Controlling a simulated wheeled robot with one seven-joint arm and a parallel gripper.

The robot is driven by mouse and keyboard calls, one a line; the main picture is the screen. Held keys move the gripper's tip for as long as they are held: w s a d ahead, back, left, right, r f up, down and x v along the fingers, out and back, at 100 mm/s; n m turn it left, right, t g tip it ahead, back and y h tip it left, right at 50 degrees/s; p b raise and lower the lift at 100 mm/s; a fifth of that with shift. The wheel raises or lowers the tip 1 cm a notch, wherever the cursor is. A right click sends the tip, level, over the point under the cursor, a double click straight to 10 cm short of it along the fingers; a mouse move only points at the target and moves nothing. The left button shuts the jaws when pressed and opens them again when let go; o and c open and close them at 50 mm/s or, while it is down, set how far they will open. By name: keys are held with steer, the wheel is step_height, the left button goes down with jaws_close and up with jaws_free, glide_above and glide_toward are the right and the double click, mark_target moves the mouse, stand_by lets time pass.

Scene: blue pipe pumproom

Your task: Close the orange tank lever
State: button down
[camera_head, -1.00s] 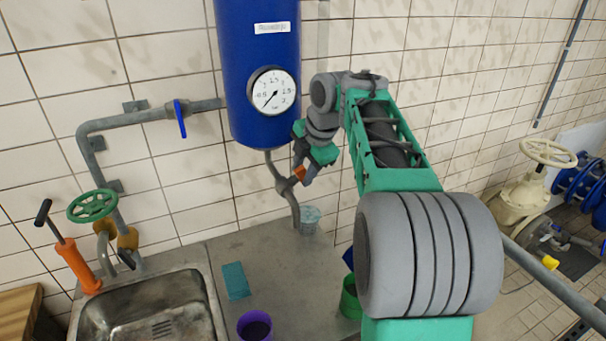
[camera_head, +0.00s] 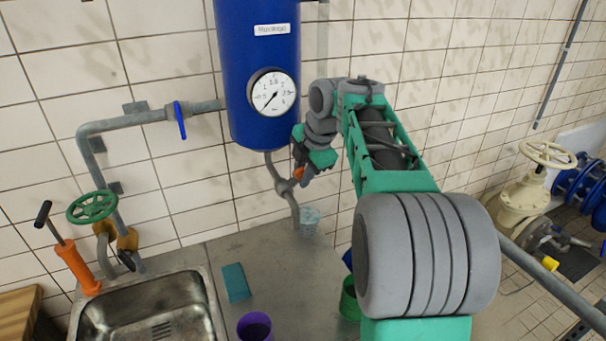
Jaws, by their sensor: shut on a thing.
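The blue tank (camera_head: 262,60) hangs on the tiled wall with a round white gauge (camera_head: 273,92) on its front. A grey pipe (camera_head: 291,205) runs down from its underside, with a valve (camera_head: 284,187) partway along. The orange lever (camera_head: 299,174) sits at this valve, and only a small part of it shows. My gripper (camera_head: 301,176) is at the lever, below and right of the tank, shut on it. The fingers are small and partly hide the lever.
A clear cup (camera_head: 310,221) stands on the grey counter (camera_head: 210,250) below the pipe end. A teal sponge (camera_head: 236,282), a purple cup (camera_head: 255,326) and a green cup (camera_head: 349,299) are also there. A sink (camera_head: 150,312) is at left. A blue-handled valve (camera_head: 180,119) is on the wall pipe.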

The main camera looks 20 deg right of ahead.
steer(key=shift+r, duration=0.1)
steer(key=shift+w+r+g+p, duration=0.15)
steer(key=shift+g+p, duration=0.15)
steer(key=shift+p, duration=0.4)
steer(key=shift+f+m+g, duration=0.2)
steer(key=shift+m+g, duration=0.1)
steer(key=shift+m, duration=0.1)
steer(key=c, duration=1.5)
jaws_free()
steer(key=p+v, duration=0.2)
steer(key=v, duration=0.6)
steer(key=shift+a+f, duration=0.1)
